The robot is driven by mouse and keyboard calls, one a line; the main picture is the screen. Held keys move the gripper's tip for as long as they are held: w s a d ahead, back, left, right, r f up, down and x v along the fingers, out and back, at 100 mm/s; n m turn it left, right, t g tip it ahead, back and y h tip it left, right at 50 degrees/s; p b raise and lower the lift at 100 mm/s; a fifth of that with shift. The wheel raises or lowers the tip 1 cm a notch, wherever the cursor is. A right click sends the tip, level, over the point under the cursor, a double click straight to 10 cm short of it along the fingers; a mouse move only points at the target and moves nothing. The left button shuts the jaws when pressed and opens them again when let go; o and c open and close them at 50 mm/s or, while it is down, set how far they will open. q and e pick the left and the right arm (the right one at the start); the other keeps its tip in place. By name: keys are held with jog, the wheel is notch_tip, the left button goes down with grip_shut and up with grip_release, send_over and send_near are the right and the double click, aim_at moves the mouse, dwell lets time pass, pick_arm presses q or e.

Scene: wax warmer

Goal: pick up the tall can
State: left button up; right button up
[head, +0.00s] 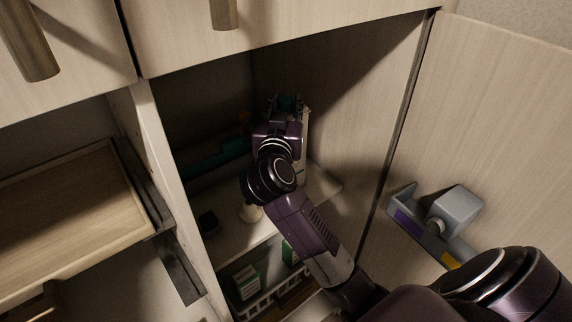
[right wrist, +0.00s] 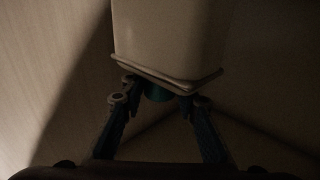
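My right arm reaches into the open cabinet, and my right gripper (head: 286,101) is deep inside, above the upper shelf. A tall pale container (head: 305,130), which looks like the tall can, stands just right of the gripper, largely hidden behind it in the head view. In the right wrist view, a pale boxy body with a rimmed edge (right wrist: 168,45) is in front of the fingers. A small teal part (right wrist: 158,93) shows below its rim, between the fingers. The right gripper's fingers (right wrist: 158,100) are apart; contact cannot be made out in the dark. My left gripper is out of view.
The upper shelf (head: 325,188) also holds a dark teal item (head: 215,155) and a small dark object (head: 208,222). Below are green-and-white boxes (head: 246,281) and a white basket (head: 262,306). The open door (head: 490,110) at right carries a grey holder (head: 440,222). An open drawer (head: 75,215) is left.

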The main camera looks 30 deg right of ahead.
grip_shut()
jog(key=shift+r, duration=0.2)
